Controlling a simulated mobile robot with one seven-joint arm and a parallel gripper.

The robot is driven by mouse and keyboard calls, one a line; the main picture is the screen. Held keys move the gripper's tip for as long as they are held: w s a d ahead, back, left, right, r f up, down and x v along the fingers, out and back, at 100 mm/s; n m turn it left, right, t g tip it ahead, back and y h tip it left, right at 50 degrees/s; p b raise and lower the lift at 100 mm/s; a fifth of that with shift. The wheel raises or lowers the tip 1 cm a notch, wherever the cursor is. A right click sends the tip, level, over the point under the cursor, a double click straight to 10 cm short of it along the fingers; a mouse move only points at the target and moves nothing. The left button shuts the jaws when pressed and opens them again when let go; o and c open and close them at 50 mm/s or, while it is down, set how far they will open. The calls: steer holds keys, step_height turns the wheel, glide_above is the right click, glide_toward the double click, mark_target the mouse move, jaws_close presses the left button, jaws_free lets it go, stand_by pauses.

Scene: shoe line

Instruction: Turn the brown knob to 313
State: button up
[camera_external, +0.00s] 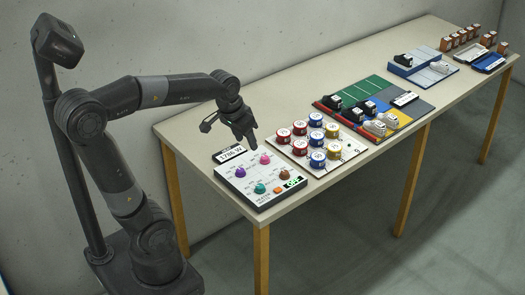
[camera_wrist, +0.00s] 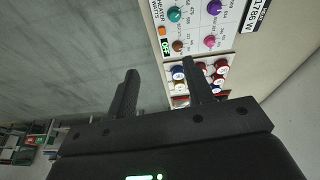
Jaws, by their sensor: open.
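The brown knob (camera_external: 284,174) sits at the right of the white control panel (camera_external: 250,182) on the near end of the table. In the wrist view the brown knob (camera_wrist: 177,45) shows just beyond the right fingertip. My gripper (camera_external: 250,141) is above the far edge of the panel, apart from the knob. In the wrist view my gripper (camera_wrist: 160,70) is open with nothing between its fingers. The printed marks around the knob are too small to read.
Pink (camera_external: 265,158), purple (camera_external: 240,171) and teal (camera_external: 259,188) knobs share the panel. An orange button (camera_external: 277,189) and a green display (camera_external: 293,182) are at its front. A board of several round canisters (camera_external: 317,140) is close on the right.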

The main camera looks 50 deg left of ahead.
steer(key=w+a+f+g, duration=0.15)
steer(key=w+f, duration=0.25)
steer(key=w, duration=0.6)
steer(key=n+g, duration=0.1)
steer(key=g, duration=0.1)
glide_toward(285, 172)
step_height(285, 172, down, 8)
steer(key=shift+d+f, duration=0.1)
steer(key=c, duration=1)
